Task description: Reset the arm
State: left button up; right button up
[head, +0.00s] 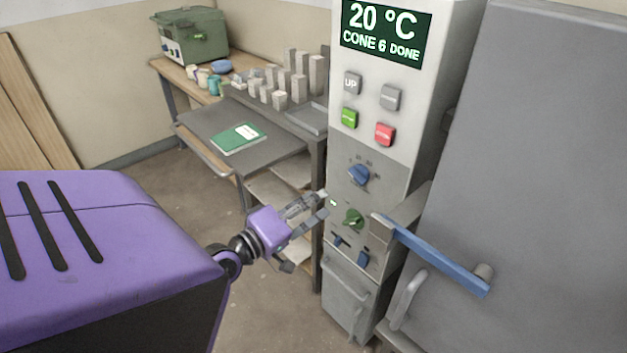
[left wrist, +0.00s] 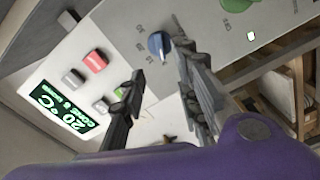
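My left gripper (head: 322,203) is in front of the kiln's control panel (head: 377,152), close to the green knob (head: 352,218). Its fingers are apart with nothing between them; the left wrist view shows the gripper (left wrist: 160,68) open too. The blue knob (head: 358,174) is above the green one. In the left wrist view the blue knob (left wrist: 157,45) appears just beyond the fingertips; I cannot tell whether anything touches. The green display (head: 386,32) reads 20 °C, CONE 6 DONE. My right gripper is not in view.
The grey kiln door (head: 545,150) with its blue lever handle (head: 435,255) stands right of the panel. Behind is a workbench (head: 185,83) with a green machine (head: 190,35), and a grey cart (head: 205,122) bearing a green book (head: 238,138). Floor is free between cart and purple body.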

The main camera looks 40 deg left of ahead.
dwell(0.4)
